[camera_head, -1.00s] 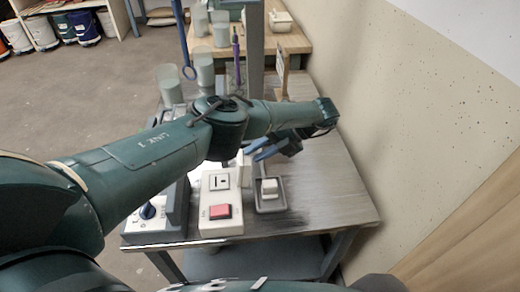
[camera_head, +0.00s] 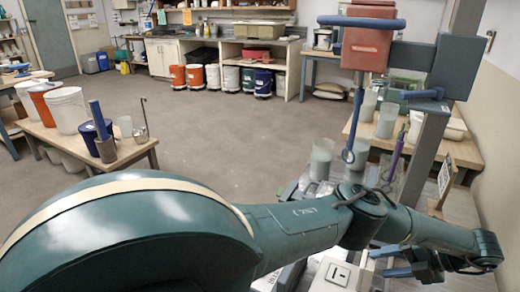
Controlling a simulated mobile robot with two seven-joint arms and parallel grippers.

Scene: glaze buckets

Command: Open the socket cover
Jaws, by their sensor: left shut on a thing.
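The white socket box (camera_head: 334,276) stands at the bottom edge of the picture, with a small dark-marked plate on its top face; its lower part is out of view. My left arm reaches across from the left, and its gripper (camera_head: 384,262) is just right of the box, with its blue fingers pointing left. The gripper is shut on a thin piece at the box's right side, which looks like the socket cover. The cover is mostly hidden by the fingers, so its angle cannot be told. My right gripper does not show.
Pale cups (camera_head: 321,158) stand behind my arm on the bench. A grey post (camera_head: 428,150) with a red-and-blue fixture (camera_head: 367,42) rises at the right, near the wall. A wooden table (camera_head: 90,150) with buckets is at the left; open floor lies between.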

